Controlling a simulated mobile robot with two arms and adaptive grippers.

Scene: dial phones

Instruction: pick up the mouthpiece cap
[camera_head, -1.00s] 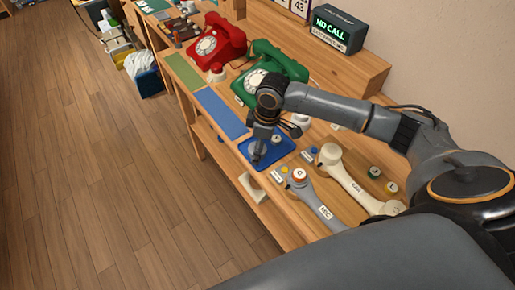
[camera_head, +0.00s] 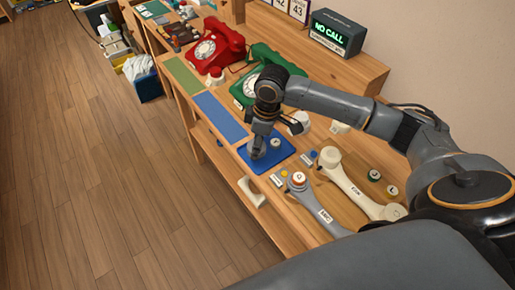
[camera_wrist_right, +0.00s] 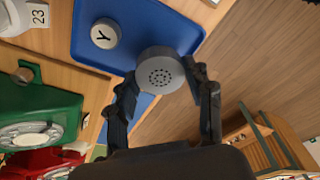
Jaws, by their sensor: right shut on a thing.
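The grey round mouthpiece cap (camera_wrist_right: 160,72), with a ring of small holes in its face, is between the fingertips of my right gripper (camera_wrist_right: 163,82). The gripper is shut on it. In the head view my right gripper (camera_head: 258,146) points down over the near left part of the blue tray (camera_head: 277,166), and its fingers hide much of the cap. I cannot tell whether the cap touches the tray. My left gripper is not in view.
A round piece marked Y (camera_wrist_right: 106,34) sits on the tray beside the cap. Grey (camera_head: 317,206) and cream (camera_head: 352,184) handsets lie right of the tray. Green (camera_head: 246,88) and red (camera_head: 217,46) dial phones stand behind. The blue mat (camera_head: 220,117) is clear.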

